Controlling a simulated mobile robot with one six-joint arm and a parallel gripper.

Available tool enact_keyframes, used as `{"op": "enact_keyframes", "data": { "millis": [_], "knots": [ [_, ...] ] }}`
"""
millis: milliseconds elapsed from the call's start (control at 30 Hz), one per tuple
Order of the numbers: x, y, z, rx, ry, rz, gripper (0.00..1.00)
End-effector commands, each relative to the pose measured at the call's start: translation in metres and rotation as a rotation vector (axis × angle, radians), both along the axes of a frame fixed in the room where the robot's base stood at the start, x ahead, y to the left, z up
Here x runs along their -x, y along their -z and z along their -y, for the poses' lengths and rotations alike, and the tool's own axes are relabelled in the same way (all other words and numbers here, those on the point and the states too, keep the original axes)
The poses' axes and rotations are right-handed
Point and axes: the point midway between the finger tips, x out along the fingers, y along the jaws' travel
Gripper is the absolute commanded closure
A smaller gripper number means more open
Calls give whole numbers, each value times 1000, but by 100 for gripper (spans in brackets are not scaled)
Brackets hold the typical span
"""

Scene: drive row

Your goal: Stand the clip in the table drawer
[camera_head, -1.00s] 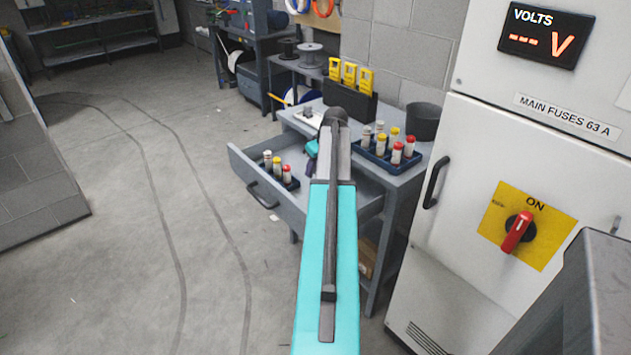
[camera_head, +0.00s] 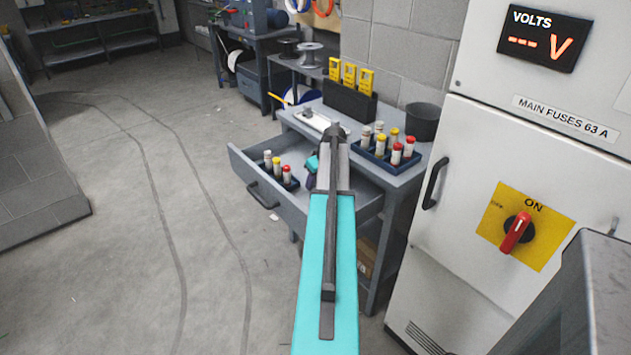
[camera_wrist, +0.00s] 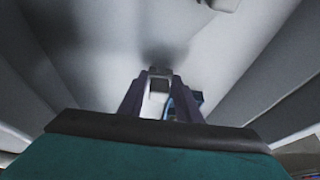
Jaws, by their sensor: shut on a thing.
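The table drawer (camera_head: 275,219) is pulled open below the grey tabletop. In the head view my gripper (camera_head: 312,165) is over the drawer's inside, mostly hidden behind my arm. In the wrist view my gripper (camera_wrist: 160,77) is shut on a small pale piece (camera_wrist: 158,88), seen between the dark fingers. I cannot tell its full shape or whether it touches the drawer floor. A dark blue tray (camera_head: 281,183) with white-, yellow- and red-capped cylinders stands in the drawer's left part. A small blue thing (camera_wrist: 190,98) shows beside the fingers in the wrist view.
A second blue tray (camera_head: 376,158) of capped cylinders is on the tabletop, near a dark bin (camera_head: 422,122). Several yellow pieces (camera_head: 349,76) stand in a black rack (camera_head: 348,101). A white fuse cabinet (camera_head: 460,200) is close on the right. The floor left of the drawer is open.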

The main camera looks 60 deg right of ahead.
Motion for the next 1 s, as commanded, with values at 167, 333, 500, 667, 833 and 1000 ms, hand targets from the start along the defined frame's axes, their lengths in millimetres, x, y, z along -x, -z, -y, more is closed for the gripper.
{"op": "enact_keyframes", "data": {
  "millis": [167, 333, 500, 667, 833, 1000],
  "knots": [
    [0, 6, 0, 1, 0, 1, 92],
    [0, 6, 0, 1, 0, 1, 92],
    [0, 9, 0, 0, 0, 1, 92],
    [0, 9, 0, 2, -1, 1, 51],
    [0, 9, 0, 1, -1, 1, 51],
    [0, 8, 0, 1, -1, 1, 51]
  ]
}}
